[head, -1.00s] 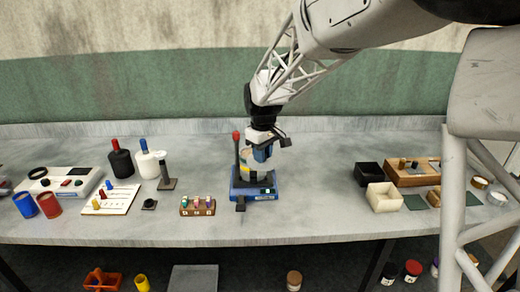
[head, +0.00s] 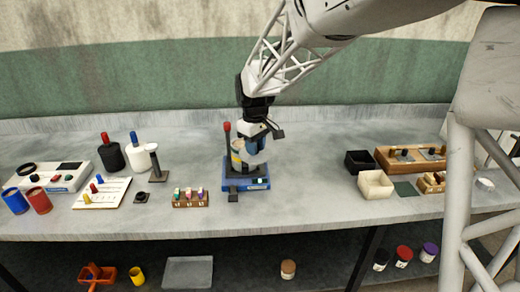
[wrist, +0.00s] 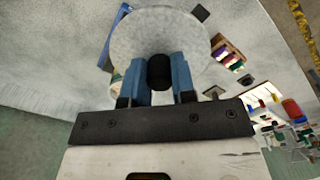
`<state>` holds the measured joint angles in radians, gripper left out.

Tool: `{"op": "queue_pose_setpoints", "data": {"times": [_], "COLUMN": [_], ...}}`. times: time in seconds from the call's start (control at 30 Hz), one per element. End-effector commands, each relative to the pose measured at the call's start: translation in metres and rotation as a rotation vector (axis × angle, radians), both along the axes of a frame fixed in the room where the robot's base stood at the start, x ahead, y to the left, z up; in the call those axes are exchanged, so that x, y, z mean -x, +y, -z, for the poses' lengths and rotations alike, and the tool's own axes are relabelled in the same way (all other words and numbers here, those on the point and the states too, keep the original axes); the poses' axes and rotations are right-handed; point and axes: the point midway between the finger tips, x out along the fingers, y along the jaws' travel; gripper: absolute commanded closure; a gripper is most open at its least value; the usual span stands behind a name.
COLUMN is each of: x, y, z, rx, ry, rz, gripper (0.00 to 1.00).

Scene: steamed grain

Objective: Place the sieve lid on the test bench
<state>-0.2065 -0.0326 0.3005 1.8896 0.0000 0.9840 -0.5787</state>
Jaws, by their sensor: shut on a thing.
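My gripper (head: 255,146) is over the blue-based sieve shaker (head: 246,182) near the middle of the bench. In the wrist view its blue fingers (wrist: 160,75) are shut on the black knob of the round grey sieve lid (wrist: 158,30). In the head view the lid is mostly hidden by the gripper. A pale, yellow-banded sieve stack (head: 236,155) stands on the shaker beside a red-topped post, partly covered by my gripper. I cannot tell whether the lid touches the stack. The grey test bench (head: 300,205) lies beneath.
A rack with coloured pegs (head: 190,198) and a stand with a pale round top (head: 157,165) are left of the shaker. A black box (head: 360,161) and a cream box (head: 375,184) are farther right. Bench surface between shaker and boxes is clear.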

Motion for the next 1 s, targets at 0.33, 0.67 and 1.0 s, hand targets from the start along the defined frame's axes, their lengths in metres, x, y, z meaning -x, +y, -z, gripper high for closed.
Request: {"op": "queue_pose_setpoints", "data": {"times": [0.33,0.67,1.0], "x": [0.009,0.039,0.086], "y": [-0.025,-0.092,-0.157], "z": [0.017,0.064,0.116], "rx": [0.001,0.001,0.001], "ry": [0.001,0.001,0.001], "rz": [0.047,0.176,0.322], "gripper": [1.00,1.00,1.00]}}
